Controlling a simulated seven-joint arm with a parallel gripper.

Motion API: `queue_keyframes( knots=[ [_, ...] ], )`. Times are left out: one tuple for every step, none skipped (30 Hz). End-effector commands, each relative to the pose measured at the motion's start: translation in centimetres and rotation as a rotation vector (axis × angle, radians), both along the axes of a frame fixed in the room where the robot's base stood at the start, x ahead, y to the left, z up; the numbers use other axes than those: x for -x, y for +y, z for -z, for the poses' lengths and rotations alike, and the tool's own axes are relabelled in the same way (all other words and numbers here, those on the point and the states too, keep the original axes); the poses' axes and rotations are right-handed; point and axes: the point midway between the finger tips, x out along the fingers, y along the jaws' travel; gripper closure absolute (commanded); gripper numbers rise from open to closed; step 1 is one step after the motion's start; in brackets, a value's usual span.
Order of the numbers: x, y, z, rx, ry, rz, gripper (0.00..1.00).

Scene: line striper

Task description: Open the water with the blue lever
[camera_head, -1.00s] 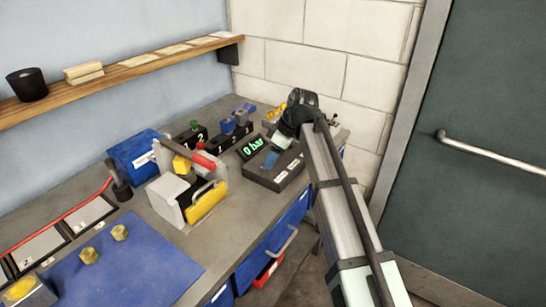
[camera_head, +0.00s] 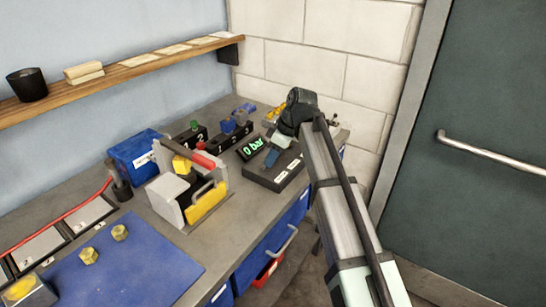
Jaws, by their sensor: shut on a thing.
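The blue lever (camera_head: 271,157) shows on a dark box (camera_head: 262,178) with white labels, at the right end of the bench. My gripper (camera_head: 279,142) is over this box, with its jaws at the lever. It is shut on the blue lever, though the fingertips are small and partly hidden by my wrist. A display (camera_head: 252,148) just left of the box reads "0 bar" in green.
Left of the display stand black blocks (camera_head: 230,138) numbered 1 and 2 with blue parts. A grey and yellow machine (camera_head: 190,190) stands nearer the front. A blue bin (camera_head: 135,157), a blue mat (camera_head: 120,265) and a wall shelf (camera_head: 120,72) are further left.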

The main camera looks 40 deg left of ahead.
Motion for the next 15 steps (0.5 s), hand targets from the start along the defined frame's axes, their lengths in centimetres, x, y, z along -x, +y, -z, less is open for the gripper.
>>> queue_keyframes(
  knots=[
    [-0.1, 0.4, -0.2, 0.023, 0.001, -0.003, 1.00],
    [-0.2, 0.6, -0.2, 0.045, 0.000, -0.003, 1.00],
    [-0.2, 0.9, -0.4, 0.077, 0.001, -0.003, 1.00],
    [-0.3, 1.2, -0.5, 0.107, 0.000, -0.004, 1.00],
    [-0.3, 1.4, -0.6, 0.137, 0.001, -0.005, 1.00],
    [-0.3, 1.7, -0.7, 0.179, 0.001, -0.004, 1.00],
    [-0.3, 1.9, -0.7, 0.208, 0.001, -0.003, 1.00],
    [-0.3, 2.1, -0.8, 0.235, 0.000, -0.004, 1.00],
    [-0.2, 2.3, -0.8, 0.271, 0.001, -0.004, 1.00],
    [-0.2, 2.4, -0.9, 0.295, 0.001, -0.004, 1.00],
    [-0.2, 2.5, -0.9, 0.317, 0.000, -0.003, 1.00],
    [-0.2, 2.6, -0.9, 0.341, 0.001, -0.002, 1.00],
    [-0.2, 2.6, -0.9, 0.355, 0.001, -0.001, 1.00],
    [-0.1, 2.7, -0.9, 0.367, -0.001, -0.001, 1.00],
    [-0.1, 2.7, -0.9, 0.378, 0.000, -0.001, 1.00]
  ],
)
